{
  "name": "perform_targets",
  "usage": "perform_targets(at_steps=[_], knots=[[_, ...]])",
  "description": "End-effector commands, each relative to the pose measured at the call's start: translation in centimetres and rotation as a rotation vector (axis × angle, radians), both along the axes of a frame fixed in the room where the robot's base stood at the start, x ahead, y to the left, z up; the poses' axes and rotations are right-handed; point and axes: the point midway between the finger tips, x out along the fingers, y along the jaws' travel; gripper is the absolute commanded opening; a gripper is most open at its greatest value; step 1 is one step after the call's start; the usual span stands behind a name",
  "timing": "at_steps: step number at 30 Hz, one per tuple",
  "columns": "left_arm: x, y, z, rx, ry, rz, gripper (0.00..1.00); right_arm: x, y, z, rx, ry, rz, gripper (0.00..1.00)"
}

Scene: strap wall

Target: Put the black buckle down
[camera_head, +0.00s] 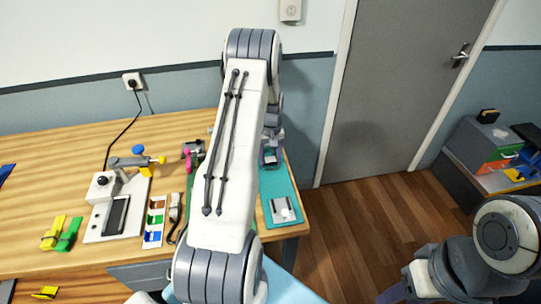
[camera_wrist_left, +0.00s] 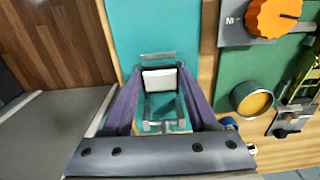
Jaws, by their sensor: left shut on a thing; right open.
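My left gripper (camera_head: 270,155) is over the back part of the teal mat (camera_head: 278,180) at the table's right end. In the left wrist view its purple fingers (camera_wrist_left: 160,105) are shut on a small frame-shaped thing, which I take as the black buckle (camera_wrist_left: 161,80). It looks grey with a pale middle there, with teal mat behind it. Whether it touches the mat I cannot tell. In the head view my arm and gripper mostly hide it. My right gripper (camera_head: 393,294) is low at the bottom right, open and partly cut off, away from the table.
A grey plate with a white knob (camera_head: 283,209) lies on the mat's front part. Left of my arm are a white-based press (camera_head: 115,205), a coloured tray (camera_head: 154,222), and yellow and green clips (camera_head: 62,233). An orange dial (camera_wrist_left: 275,18) is right of the gripper.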

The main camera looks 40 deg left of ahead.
Motion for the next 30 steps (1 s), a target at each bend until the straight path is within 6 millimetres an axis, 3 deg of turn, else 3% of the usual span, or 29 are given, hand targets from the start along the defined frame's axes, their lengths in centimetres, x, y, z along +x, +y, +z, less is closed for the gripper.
perform_targets(at_steps=[18,19,21,30], knots=[[0.0,0.0,-1.2,0.000,0.000,0.000,0.03,0.0,0.0,-0.8,0.000,0.000,0.001,0.50],[0.0,0.0,-1.2,-0.001,0.001,0.000,0.63,0.0,0.0,-0.8,0.000,0.000,0.001,0.50],[0.0,0.0,-1.2,-0.001,0.001,0.000,0.89,0.0,0.0,-0.8,0.000,0.000,0.001,0.50],[0.0,0.0,-1.1,-0.001,0.001,0.000,0.89,0.0,0.0,-0.8,0.000,0.000,0.001,0.50]])
